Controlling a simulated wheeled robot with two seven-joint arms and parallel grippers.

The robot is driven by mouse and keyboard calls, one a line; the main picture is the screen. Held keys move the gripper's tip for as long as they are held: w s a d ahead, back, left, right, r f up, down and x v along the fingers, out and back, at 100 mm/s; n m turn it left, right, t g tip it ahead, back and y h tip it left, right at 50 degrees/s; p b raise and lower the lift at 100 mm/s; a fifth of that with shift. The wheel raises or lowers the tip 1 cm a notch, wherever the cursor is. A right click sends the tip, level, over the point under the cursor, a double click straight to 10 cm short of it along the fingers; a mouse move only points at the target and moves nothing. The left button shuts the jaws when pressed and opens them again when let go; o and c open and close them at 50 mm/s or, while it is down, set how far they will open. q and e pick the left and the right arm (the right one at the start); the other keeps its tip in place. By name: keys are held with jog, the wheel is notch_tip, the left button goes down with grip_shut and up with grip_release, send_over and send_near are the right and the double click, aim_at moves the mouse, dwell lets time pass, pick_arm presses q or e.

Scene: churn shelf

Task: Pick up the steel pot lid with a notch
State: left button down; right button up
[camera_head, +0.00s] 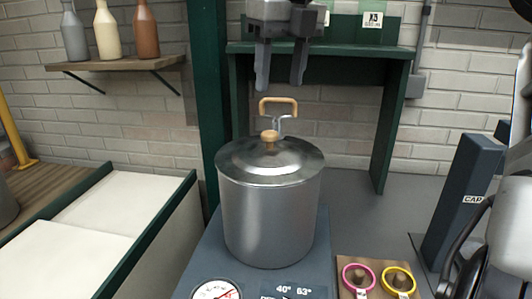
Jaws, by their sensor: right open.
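The steel lid (270,160) rests flat on a tall steel pot (268,220) in the middle of the view. It has a round wooden knob (270,138) on top. A metal stem with a wooden loop handle (278,106) rises at the lid's back edge, behind the knob; the notch itself cannot be made out. My right gripper (281,84) points down from the top, above the loop handle and apart from it. Its two fingers are spread with nothing between them. My left gripper is not in view.
The pot stands on a blue-grey base (200,268) with a dial (215,290). A green shelf frame (388,120) stands behind. A dark upright box (462,198) stands right; bottles (107,30) line a wall shelf left.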

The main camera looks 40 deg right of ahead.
send_over(270, 133)
jog(key=s, duration=0.1)
jog(key=f, duration=0.4)
jog(key=shift+s+d+f, duration=0.1)
jog(key=shift+d, duration=0.1)
jog(key=shift+f, duration=0.45)
jog(key=f, duration=0.1)
jog(key=w+f+p, duration=0.1)
jog(key=f, duration=0.1)
jog(key=shift+a+f, duration=0.2)
jog(key=shift+f, duration=0.6)
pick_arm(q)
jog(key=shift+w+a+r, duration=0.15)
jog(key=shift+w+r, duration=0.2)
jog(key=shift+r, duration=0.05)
pick_arm(e)
grip_shut()
